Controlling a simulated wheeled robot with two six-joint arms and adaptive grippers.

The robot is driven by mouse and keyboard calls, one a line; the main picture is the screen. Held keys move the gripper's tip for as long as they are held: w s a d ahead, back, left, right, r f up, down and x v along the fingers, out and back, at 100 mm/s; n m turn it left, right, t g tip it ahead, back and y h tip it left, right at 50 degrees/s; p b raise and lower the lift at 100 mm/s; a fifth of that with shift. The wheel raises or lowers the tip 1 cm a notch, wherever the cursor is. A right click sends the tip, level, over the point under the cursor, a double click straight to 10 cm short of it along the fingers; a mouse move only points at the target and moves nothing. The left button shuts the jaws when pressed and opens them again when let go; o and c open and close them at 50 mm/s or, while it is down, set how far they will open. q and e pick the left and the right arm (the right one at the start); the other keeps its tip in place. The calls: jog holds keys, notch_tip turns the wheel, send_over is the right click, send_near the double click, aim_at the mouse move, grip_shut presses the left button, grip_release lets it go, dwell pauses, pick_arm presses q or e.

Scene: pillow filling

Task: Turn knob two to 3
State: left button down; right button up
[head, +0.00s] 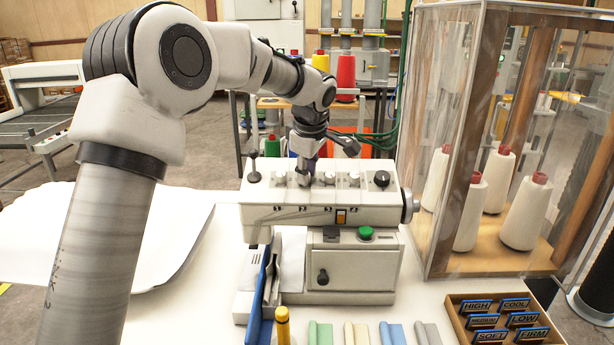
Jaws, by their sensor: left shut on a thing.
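The white machine (270,214) stands on the table in the middle of the head view. A row of pale knobs runs along its top, with small number labels on the front face below them. My left gripper (304,180) points down onto the top of the machine and is shut on the second knob from the left, which it mostly hides. The knob's setting cannot be read. Beside it are the first knob (280,177), the third knob (328,178) and the fourth knob (353,179). My right gripper is not in view.
A black knob (382,178) and a black-topped lever (254,170) flank the row. A clear cabinet with thread cones (525,212) stands close on the right.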

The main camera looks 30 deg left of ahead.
pick_arm(q)
jog(key=shift+f+n, duration=0.15)
jog(key=shift+n, duration=0.65)
jog(key=c, duration=1.1)
grip_release()
jog(key=shift+o, duration=0.6)
jog(key=shift+a, duration=0.15)
jog(key=v, duration=1.1)
jog(key=shift+r, duration=0.45)
jog(key=shift+r, duration=0.15)
